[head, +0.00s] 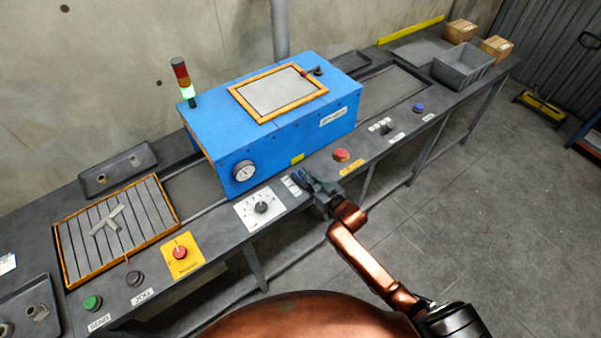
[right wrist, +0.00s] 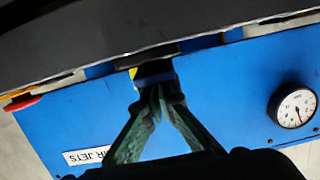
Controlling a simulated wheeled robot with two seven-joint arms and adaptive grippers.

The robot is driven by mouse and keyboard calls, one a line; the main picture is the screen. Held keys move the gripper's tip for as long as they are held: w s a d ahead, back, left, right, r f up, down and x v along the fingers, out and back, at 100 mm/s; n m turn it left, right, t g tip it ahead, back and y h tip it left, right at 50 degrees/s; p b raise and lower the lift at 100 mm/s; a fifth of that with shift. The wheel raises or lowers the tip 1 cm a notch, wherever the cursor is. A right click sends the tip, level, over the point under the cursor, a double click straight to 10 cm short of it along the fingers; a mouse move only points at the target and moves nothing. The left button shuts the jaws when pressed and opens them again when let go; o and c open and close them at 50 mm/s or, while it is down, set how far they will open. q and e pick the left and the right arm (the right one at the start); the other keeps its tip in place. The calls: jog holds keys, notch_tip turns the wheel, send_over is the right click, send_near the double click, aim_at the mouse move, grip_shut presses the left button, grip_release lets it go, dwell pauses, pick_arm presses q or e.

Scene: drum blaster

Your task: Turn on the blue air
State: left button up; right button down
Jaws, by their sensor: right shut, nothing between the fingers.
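The blue machine box (head: 290,125) stands on the grey bench and carries a white label on its front, which reads "AIR JETS" (right wrist: 88,157) in the right wrist view. My right gripper (head: 303,178) is at the bench's front edge, below the box, beside small white labels (head: 291,186). In the right wrist view its green-tinted fingers (right wrist: 158,92) meet at a dark and blue part, with nothing seen between them. The gripper hides whatever control lies under it. A dark switch (head: 386,128) and a blue button (head: 418,107) sit farther right. My left gripper is out of view.
A red button (head: 341,155) is just right of my right gripper. A black dial (head: 261,207) is to its left, with a red knob (head: 179,252) on a yellow plate beyond. A pressure gauge (head: 243,170) is on the box.

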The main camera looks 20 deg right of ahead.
jog(key=shift+r+p, duration=0.25)
jog(key=shift+p, duration=0.05)
jog(key=r+p, duration=0.4)
jog(key=shift+w+a+r, duration=0.1)
jog(key=shift+w+r, duration=0.2)
jog(key=shift+w, duration=0.05)
pick_arm(q)
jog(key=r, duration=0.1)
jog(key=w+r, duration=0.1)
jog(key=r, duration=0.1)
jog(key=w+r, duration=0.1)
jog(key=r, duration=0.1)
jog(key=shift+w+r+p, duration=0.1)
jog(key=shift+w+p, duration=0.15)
jog(key=shift+p, duration=0.1)
pick_arm(e)
jog(key=r+v, duration=0.1)
jog(key=v, duration=0.8)
jog(key=shift+s+r, duration=0.15)
jog(key=shift+s, duration=0.1)
